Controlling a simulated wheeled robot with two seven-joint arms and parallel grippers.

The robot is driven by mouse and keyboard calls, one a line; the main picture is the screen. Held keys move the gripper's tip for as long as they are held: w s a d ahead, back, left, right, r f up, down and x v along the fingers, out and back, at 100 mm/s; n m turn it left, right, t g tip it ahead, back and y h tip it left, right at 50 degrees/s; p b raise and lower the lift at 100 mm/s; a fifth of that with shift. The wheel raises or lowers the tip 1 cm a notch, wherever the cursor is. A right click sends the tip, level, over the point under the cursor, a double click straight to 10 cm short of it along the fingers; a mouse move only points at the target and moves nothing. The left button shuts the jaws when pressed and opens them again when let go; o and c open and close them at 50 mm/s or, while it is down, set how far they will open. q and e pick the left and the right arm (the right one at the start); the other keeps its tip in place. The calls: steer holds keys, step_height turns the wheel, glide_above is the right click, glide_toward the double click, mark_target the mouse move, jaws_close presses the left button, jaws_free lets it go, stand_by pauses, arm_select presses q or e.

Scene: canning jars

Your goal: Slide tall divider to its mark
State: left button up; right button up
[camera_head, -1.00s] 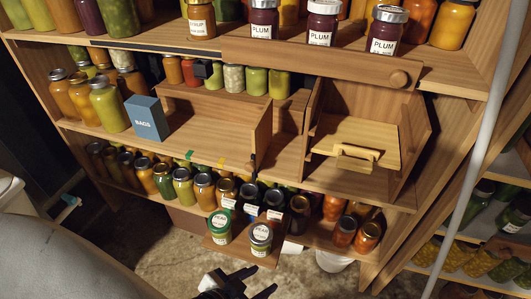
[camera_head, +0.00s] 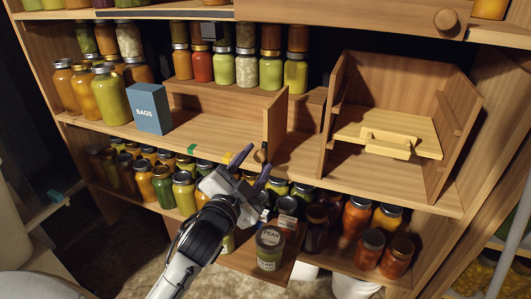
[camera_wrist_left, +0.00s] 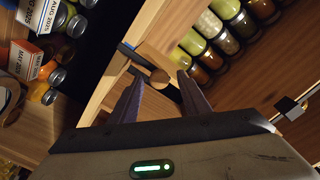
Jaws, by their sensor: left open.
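An upright wooden divider (camera_head: 277,118) stands on the middle shelf, to the right of the low wooden step with jars. A small dark handle (camera_head: 261,153) sits at its front edge. A green tape mark (camera_head: 191,149) and a yellow tape mark (camera_head: 227,158) are on the shelf's front edge, left of the divider. My left gripper (camera_head: 252,169) is open and empty, just in front of and below the handle. In the left wrist view, a dark-and-wood handle (camera_wrist_left: 150,66) shows just beyond the open fingertips (camera_wrist_left: 158,90), apart from them. My right gripper is out of view.
A blue BAGS box (camera_head: 149,109) and several jars stand left on the middle shelf. A wooden case (camera_head: 465,107) with a sliding board (camera_head: 400,135) stands right. Pear jars (camera_head: 269,247) sit on a low pull-out board near my left arm. Shelf space left of the divider is clear.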

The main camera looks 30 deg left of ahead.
mark_target(265, 148)
arm_select(q)
steer(key=b+x, duration=0.1)
steer(key=x, duration=0.5)
steer(key=shift+w, duration=0.4)
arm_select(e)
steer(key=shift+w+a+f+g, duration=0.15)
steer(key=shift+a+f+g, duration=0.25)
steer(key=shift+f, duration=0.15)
